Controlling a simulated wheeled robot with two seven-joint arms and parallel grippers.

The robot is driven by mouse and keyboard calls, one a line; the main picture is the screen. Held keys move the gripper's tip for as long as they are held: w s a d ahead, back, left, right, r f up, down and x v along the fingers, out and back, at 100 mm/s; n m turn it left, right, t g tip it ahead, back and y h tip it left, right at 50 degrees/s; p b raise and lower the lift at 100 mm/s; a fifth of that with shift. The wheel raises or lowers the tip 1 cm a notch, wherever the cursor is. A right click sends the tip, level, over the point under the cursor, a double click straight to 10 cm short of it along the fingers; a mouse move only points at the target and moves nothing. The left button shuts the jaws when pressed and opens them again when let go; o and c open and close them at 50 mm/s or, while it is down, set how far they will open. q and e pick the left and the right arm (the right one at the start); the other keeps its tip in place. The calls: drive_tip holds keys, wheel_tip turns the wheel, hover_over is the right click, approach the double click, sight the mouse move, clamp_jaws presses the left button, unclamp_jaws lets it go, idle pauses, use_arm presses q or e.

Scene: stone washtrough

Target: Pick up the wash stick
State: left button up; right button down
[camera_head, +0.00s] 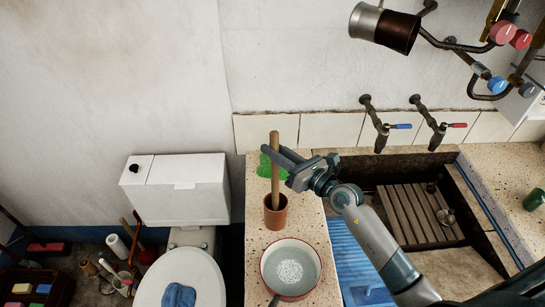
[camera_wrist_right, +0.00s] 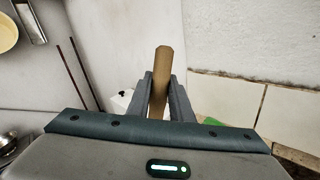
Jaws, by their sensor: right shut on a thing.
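The wash stick (camera_head: 275,188) is a plain wooden rod standing nearly upright, its lower end in a brown clay cup (camera_head: 276,220) on the stone ledge. My right gripper (camera_head: 272,153) reaches in from the right and is shut on the stick's upper part, above the cup. In the right wrist view the stick (camera_wrist_right: 161,60) shows between the two fingers, its top end poking out beyond them. The stick's bottom end is hidden inside the cup. My left gripper is in neither view.
A bowl (camera_head: 265,272) with white contents stands in front of the cup. A green thing (camera_head: 265,172) lies behind the stick. The toilet (camera_head: 185,195) is at the left. Two taps (camera_head: 382,135) and the sink with a slatted rack (camera_head: 415,212) are at the right.

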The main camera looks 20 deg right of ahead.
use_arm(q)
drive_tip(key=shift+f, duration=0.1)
use_arm(e)
wheel_tip(320, 180, up, 13)
use_arm(q)
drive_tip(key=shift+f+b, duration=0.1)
drive_tip(key=shift+b, duration=0.2)
idle(0.4)
